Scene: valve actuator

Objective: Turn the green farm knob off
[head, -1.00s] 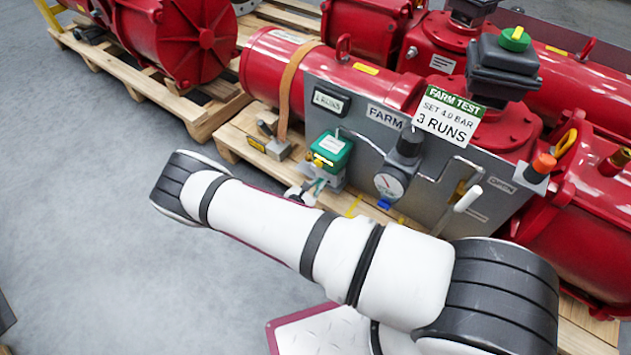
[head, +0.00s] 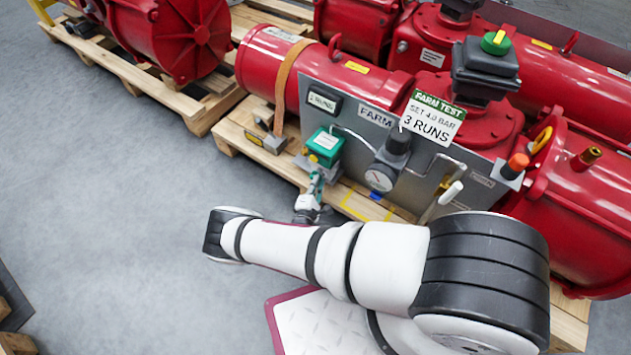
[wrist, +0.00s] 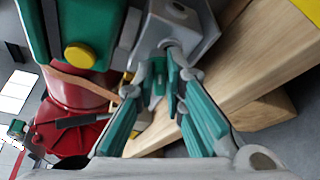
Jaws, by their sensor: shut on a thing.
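The green box (head: 325,147) with a yellow button stands at the front left of the grey FARM panel (head: 407,175). In the wrist view its dark green side and yellow button (wrist: 79,55) fill the upper left. Beside it is a grey block with a short stem (wrist: 170,42). My gripper (wrist: 168,80) has its teal fingers drawn together just below that stem, shut on a small green part that I take for the green knob (wrist: 174,72). The fingers hide much of it, so its turn angle is unclear. In the head view my gripper (head: 315,185) is just below the green box.
A round gauge (head: 379,181) and a white-tipped lever (head: 450,193) are right of my gripper. Another green knob with a yellow bar (head: 496,42) tops the black box. Red actuators stand behind on a wooden pallet (head: 240,130).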

